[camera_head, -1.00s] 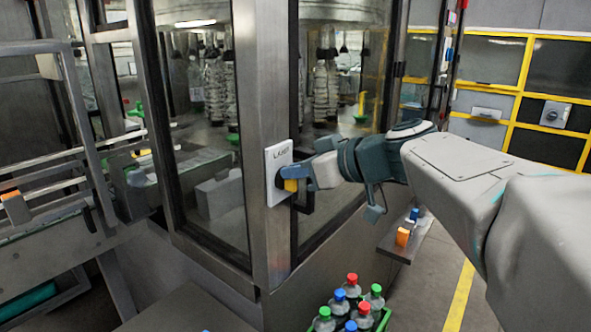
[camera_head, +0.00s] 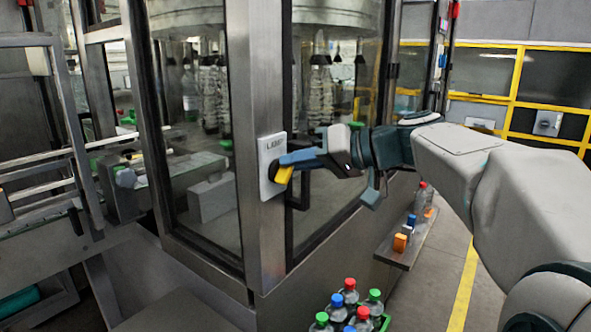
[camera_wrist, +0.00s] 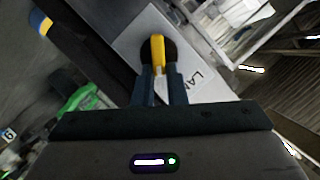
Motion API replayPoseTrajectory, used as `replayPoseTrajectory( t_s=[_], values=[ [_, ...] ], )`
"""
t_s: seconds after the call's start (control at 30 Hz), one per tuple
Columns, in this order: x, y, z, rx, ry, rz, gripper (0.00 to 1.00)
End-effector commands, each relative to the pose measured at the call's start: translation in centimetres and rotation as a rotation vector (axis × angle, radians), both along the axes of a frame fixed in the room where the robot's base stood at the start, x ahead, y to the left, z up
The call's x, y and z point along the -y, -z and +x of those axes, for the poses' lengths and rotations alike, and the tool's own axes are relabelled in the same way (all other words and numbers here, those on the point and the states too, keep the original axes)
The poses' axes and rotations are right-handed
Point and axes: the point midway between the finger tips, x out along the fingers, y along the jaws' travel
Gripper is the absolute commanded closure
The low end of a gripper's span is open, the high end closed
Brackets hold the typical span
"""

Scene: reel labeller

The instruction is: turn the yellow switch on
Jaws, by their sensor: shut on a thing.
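Glass panels of the machine flank the steel post (camera_head: 262,230). A black door handle (camera_head: 303,192) is just right of the plate. A crate of bottles with coloured caps (camera_head: 350,284) stands below. A low shelf (camera_head: 408,252) with small items is at the right.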

Motion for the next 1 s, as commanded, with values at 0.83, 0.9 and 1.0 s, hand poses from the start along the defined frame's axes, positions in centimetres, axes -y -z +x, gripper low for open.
replayPoseTrajectory(
  t_s=[0.83, 0.9, 1.0],
  values=[
    [0.4, 1.8, 0.7, -0.589, -0.004, 0.458, 1.0],
    [0.4, 1.9, 0.8, -0.621, -0.004, 0.481, 1.0],
    [0.4, 2.0, 0.8, -0.656, -0.004, 0.51, 1.0]
  ],
)
